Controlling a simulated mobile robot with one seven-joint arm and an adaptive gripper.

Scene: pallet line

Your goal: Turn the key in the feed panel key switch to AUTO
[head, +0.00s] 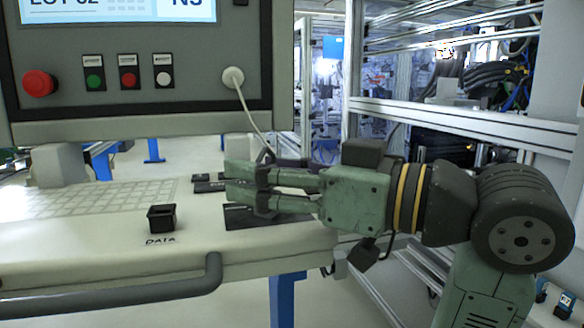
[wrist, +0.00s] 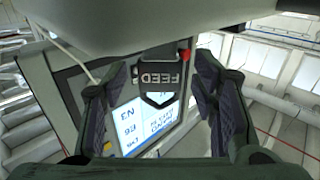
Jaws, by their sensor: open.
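My gripper (head: 232,180) reaches in from the right, level above the pale console desk, pointing left. In the wrist view my gripper (wrist: 162,80) is open, with its two dark fingers apart. Between them, in the picture, is a dark piece marked FEED (wrist: 158,78), upside down with a pointed lower end. I cannot tell whether either finger touches it. I cannot make out a key or a keyhole in either view, nor an AUTO mark. In the head view the fingers cover part of the desk's right end.
The console's upright panel has a red button (head: 40,84), several small buttons and a white cable plug (head: 232,77) whose cable hangs near my fingers. A black DATA block (head: 162,218) and a keyboard (head: 85,200) are on the desk. A grey handrail (head: 110,292) runs along its front.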

